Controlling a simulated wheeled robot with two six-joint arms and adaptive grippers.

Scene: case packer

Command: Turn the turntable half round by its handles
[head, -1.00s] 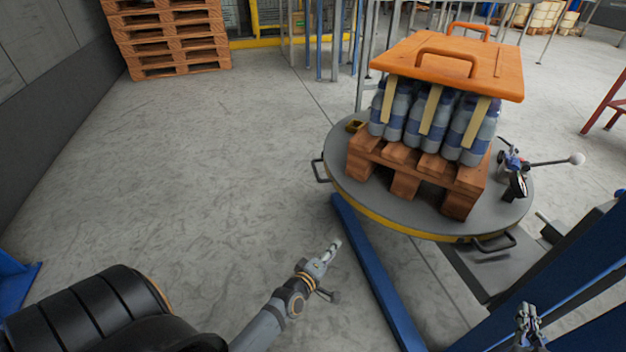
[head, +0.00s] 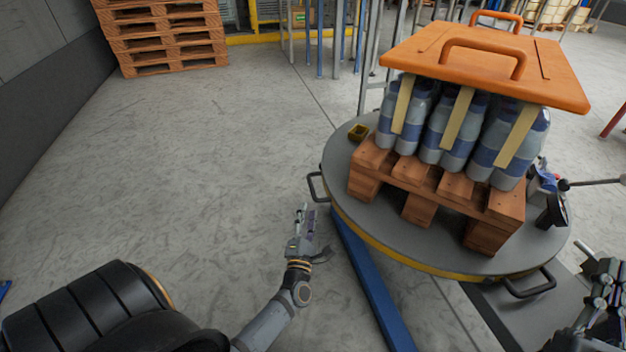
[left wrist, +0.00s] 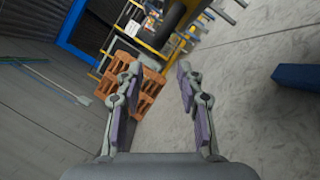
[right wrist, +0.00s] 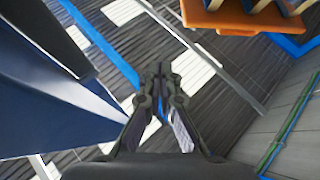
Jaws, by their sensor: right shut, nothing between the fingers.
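The round grey turntable (head: 343,160) with a yellow rim stands right of centre in the head view. One black handle (head: 316,187) sticks out at its left edge, another (head: 530,283) at its near right edge. A wooden pallet (head: 420,185) on it carries blue-and-grey bottles under an orange lid. My left gripper (head: 304,212) is just below and left of the left handle, apart from it. It is open and empty in the left wrist view (left wrist: 159,75). My right gripper (head: 600,262) is right of the near handle, not touching it. It is shut and empty in the right wrist view (right wrist: 165,72).
A blue floor beam (head: 370,280) runs from under the turntable toward me. A small device with a ball-ended lever (head: 590,183) sits at the turntable's right edge. A pallet stack (head: 165,35) stands at the back left.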

